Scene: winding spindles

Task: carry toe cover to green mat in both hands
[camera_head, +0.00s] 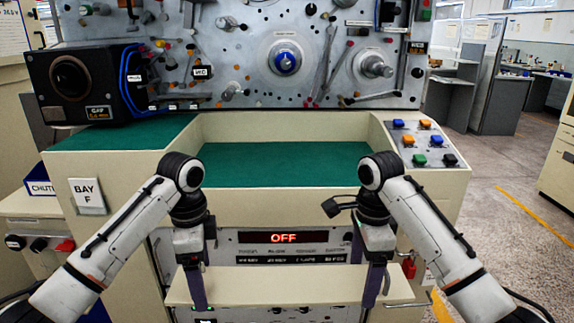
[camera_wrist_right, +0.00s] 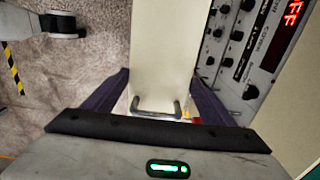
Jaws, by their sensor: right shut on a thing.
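The toe cover (camera_head: 285,286) is a long cream panel, lying level and low in front of the machine, below the OFF display. My right gripper (camera_head: 375,290) is at its right end, shut on it; in the right wrist view a grey bar handle (camera_wrist_right: 157,104) on the cream cover (camera_wrist_right: 155,50) shows between the fingers (camera_wrist_right: 157,95). My left gripper (camera_head: 195,290) is at the left end, its finger in front of the cover; its grip is hidden. The green mat (camera_head: 285,170) lies bare in the recess of the machine, above and behind the cover.
A button box (camera_head: 425,143) stands right of the mat, and a black box (camera_head: 85,85) with a round lens stands at the left on another green patch (camera_head: 120,135). Spindles and levers fill the grey panel (camera_head: 250,55) behind the mat. Open floor (camera_head: 500,190) lies to the right.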

